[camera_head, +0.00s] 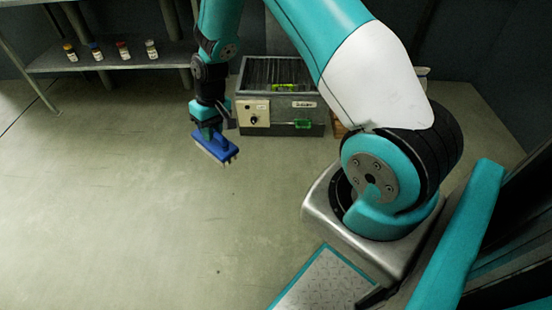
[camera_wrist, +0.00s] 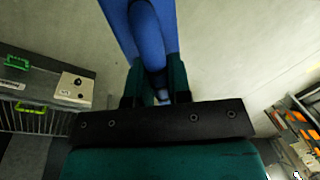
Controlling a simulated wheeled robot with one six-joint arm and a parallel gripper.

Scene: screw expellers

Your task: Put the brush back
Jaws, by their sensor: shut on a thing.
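A blue brush (camera_head: 215,147) with pale bristles pointing down hangs in my gripper (camera_head: 207,130), above the open floor in the head view. My gripper is shut on the brush's handle. In the wrist view the blue brush (camera_wrist: 151,40) fills the top middle, between the two dark green fingers of my gripper (camera_wrist: 156,85). The fingers hide part of the handle. The brush is clear of the floor and just left of a grey metal machine (camera_head: 282,92).
The machine has a control box with a knob (camera_head: 254,113) and a green handle (camera_head: 303,124). A shelf (camera_head: 110,60) with several small bottles stands at the back left. In the wrist view, shelving with orange items (camera_wrist: 298,120) is at the right. The floor at left is clear.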

